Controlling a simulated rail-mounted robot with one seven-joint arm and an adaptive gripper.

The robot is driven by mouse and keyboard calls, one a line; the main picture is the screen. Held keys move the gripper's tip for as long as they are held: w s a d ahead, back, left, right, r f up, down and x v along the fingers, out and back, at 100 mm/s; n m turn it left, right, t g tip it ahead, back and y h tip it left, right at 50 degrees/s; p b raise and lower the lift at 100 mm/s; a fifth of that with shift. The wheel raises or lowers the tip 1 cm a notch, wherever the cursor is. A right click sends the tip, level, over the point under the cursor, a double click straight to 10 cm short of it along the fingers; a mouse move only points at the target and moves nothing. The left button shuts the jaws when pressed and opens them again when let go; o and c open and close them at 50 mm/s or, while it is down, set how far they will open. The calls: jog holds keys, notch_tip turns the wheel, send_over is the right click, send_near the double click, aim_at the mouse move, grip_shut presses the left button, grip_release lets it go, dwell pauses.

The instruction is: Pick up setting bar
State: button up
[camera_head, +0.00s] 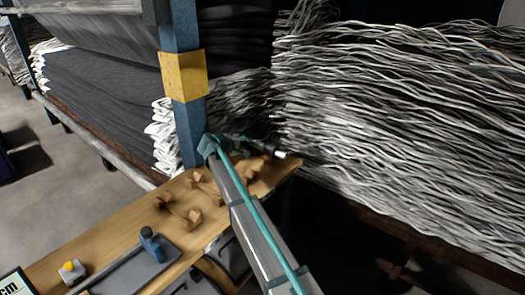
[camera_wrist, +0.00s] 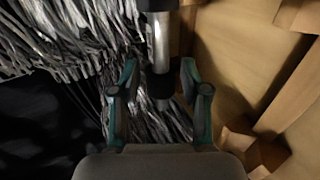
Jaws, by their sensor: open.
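The bar that looks like the setting bar (camera_wrist: 159,48) shows in the wrist view as a silver cylinder with black sections. It comes in from the top edge and its black end lies between my fingers. My gripper (camera_wrist: 158,92) is open, with a teal finger on each side of the bar and visible gaps to both. In the head view, my gripper (camera_head: 212,146) is at the far end of the wooden bench. A dark bar with a pale tip (camera_head: 279,154) sticks out to its right. Part of it is hidden behind my gripper.
The wooden bench (camera_head: 100,245) carries several wooden dumbbell-shaped pieces (camera_head: 178,212), a blue tool (camera_head: 151,243) on a grey tray (camera_head: 133,274), and a yellow-topped piece (camera_head: 71,268). A blue post (camera_head: 190,130) stands close behind my gripper.

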aim_at(256, 145)
jog(key=p+x, duration=0.1)
jog(key=x, duration=0.4)
jog(key=shift+w+d+f, duration=0.1)
jog(key=shift+w, duration=0.1)
jog(key=x, duration=0.1)
jog(key=p+x, duration=0.1)
jog(key=x, duration=0.3)
jog(key=shift+w+a, duration=0.25)
jog(key=shift+a, duration=0.05)
jog(key=shift+w+d, duration=0.15)
grip_shut()
